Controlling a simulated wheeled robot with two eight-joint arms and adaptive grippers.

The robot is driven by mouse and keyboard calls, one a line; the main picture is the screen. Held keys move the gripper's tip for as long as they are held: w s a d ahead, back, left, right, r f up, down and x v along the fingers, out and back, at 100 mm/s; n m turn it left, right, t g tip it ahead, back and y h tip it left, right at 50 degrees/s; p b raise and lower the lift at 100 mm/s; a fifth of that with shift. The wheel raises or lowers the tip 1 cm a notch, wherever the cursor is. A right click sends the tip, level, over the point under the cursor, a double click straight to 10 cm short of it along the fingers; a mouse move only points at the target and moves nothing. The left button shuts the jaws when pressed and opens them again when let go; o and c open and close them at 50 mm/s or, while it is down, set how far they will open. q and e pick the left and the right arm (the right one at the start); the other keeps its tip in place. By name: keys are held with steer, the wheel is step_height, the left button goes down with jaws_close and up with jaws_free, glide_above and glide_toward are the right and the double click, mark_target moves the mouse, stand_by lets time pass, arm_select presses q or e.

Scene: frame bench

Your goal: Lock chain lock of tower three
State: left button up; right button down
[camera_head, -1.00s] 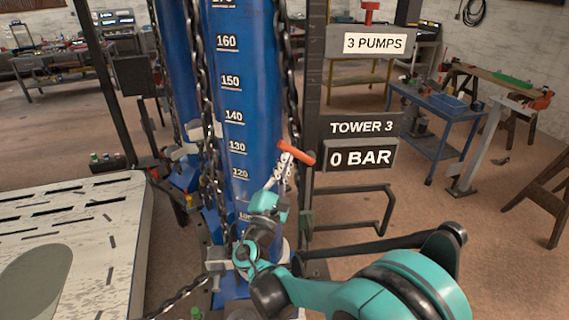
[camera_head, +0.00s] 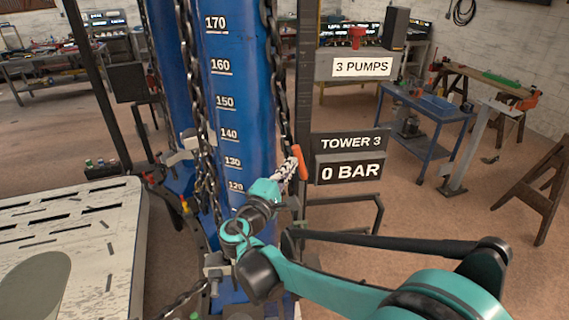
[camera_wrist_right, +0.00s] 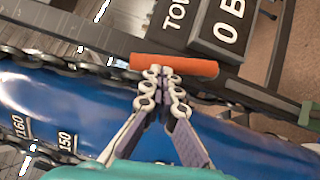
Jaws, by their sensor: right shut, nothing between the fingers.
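The blue tower (camera_head: 238,110) with white height marks stands in the middle of the head view, with dark chains (camera_head: 276,75) hanging along it. The sign beside it reads TOWER 3 (camera_head: 350,142). An orange handle (camera_head: 299,162), likely the chain lock's, shows at the tower's right side. In the right wrist view the orange handle (camera_wrist_right: 174,66) lies across, just beyond the fingertips. My right gripper (camera_head: 287,170) is shut and empty, its tips (camera_wrist_right: 163,74) at or very near the handle; contact cannot be told. My left gripper is not in view.
A 0 BAR display (camera_head: 348,171) and a dark post (camera_head: 305,100) stand right of the tower. A pale slotted platform (camera_head: 110,225) is at the left. A blue cart (camera_head: 425,125) stands at the back right, with open floor in front.

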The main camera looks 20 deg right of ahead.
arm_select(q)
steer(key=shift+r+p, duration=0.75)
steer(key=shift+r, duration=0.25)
arm_select(e)
steer(key=shift+d+r+m+g+y, duration=0.2)
steer(key=shift+d+m, duration=0.15)
steer(key=shift+m, duration=0.15)
steer(key=shift+d+r+m+g+y, duration=0.2)
steer(key=shift+d+m, duration=0.15)
steer(key=shift+m, duration=0.15)
steer(key=shift+s, duration=0.1)
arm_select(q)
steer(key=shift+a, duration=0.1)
arm_select(e)
steer(key=shift+a+f, duration=0.1)
